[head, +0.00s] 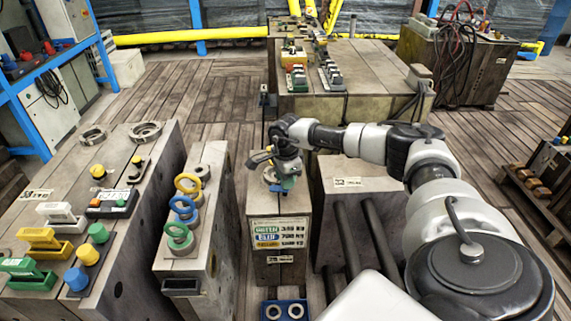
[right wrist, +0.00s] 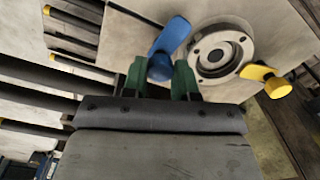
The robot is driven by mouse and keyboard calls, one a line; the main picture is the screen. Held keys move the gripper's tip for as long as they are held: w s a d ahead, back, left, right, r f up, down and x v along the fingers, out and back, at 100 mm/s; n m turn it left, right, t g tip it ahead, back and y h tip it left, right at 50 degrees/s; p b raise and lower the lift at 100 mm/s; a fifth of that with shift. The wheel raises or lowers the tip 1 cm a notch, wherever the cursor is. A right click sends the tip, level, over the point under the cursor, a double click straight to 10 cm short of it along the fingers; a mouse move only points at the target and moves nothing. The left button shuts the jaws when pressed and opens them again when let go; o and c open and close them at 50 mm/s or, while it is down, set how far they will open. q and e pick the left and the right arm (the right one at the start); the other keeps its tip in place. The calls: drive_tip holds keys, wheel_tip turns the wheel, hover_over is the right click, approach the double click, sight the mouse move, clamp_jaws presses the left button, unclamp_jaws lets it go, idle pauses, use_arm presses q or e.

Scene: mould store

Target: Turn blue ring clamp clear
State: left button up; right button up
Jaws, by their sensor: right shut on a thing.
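The blue ring clamp (right wrist: 170,36) is a blue lever beside a round grey metal ring (right wrist: 205,70) on a block's top face. My right gripper (right wrist: 160,75), with green fingers, is shut on the lower end of the blue clamp; its broad end sticks out past the fingertips. A yellow clamp (right wrist: 265,80) sits at the ring's other side, its inner end at the ring's edge. In the head view my right gripper (head: 283,170) is over the narrow block (head: 257,215), with some blue showing and the ring mostly hidden. My left gripper is not in view.
A weight sign (head: 280,233) is on the block's front. To the left stands a block with yellow, blue and green lifting rings (head: 188,183). A larger block (head: 130,160) carries coloured knobs and clamps. Another block (head: 345,183) stands close on the right. Wooden floor (head: 215,95) is clear behind.

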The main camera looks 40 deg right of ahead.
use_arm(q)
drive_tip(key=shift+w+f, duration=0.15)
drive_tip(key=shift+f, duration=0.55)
use_arm(e)
drive_tip(key=shift+n, duration=1.7)
drive_tip(key=o, duration=0.9)
drive_tip(key=shift+o, duration=0.2)
drive_tip(key=shift+r, duration=0.1)
drive_tip(key=shift+w+r, duration=0.1)
drive_tip(key=shift+r, duration=0.25)
use_arm(q)
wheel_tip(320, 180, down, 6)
drive_tip(key=p, duration=0.2)
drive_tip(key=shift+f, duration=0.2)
use_arm(e)
wheel_tip(320, 180, up, 10)
